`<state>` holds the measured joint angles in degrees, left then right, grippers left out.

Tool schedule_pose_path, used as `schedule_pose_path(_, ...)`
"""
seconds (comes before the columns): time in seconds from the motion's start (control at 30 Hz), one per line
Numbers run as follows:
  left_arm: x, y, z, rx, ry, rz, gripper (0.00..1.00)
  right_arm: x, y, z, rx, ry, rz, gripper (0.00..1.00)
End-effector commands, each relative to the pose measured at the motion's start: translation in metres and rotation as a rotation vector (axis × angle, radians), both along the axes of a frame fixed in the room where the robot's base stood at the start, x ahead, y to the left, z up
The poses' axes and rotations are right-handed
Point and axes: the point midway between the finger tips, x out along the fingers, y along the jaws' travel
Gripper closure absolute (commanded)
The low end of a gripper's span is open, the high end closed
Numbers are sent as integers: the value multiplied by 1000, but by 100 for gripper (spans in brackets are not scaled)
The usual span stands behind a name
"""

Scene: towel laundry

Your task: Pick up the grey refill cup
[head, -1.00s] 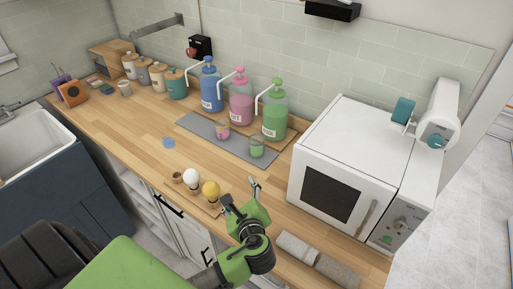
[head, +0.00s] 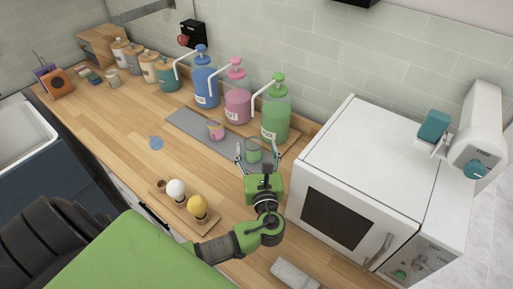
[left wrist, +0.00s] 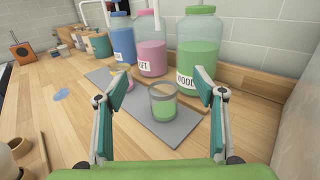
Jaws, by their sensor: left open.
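A small clear cup with a grey rim and green liquid in it (head: 254,153) stands upright on the grey mat (head: 187,122), in front of the green pump bottle. In the left wrist view the cup (left wrist: 163,106) shows between and beyond the two fingers. My left gripper (head: 255,158) is open and empty, with its fingers spread to either side of the cup in the picture. I cannot tell whether a finger touches it. A second cup with pink liquid (head: 216,131) stands on the mat to the left. My right gripper is not in view.
Blue (head: 206,82), pink (head: 237,95) and green (head: 275,115) pump bottles stand behind the mat. A white microwave-like box (head: 360,170) is close on the right.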

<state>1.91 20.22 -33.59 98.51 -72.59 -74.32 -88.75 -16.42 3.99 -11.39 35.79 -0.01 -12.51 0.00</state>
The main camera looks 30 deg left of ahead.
Motion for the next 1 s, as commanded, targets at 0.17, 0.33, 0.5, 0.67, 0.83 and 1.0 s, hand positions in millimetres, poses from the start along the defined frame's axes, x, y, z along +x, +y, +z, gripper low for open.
schedule_pose_path(0.17,0,0,-23,-1,0,0,37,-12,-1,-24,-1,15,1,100)
schedule_pose_path(0.33,0,0,-43,-2,-1,0,37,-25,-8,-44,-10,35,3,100)
schedule_pose_path(0.5,0,0,-60,-2,-1,1,37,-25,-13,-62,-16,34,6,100)
schedule_pose_path(0.67,0,0,-70,-2,-1,1,37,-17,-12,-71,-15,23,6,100)
schedule_pose_path(0.83,10,9,-68,1,-2,1,37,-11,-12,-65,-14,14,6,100)
schedule_pose_path(1.0,23,20,-68,0,0,2,37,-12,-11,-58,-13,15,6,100)
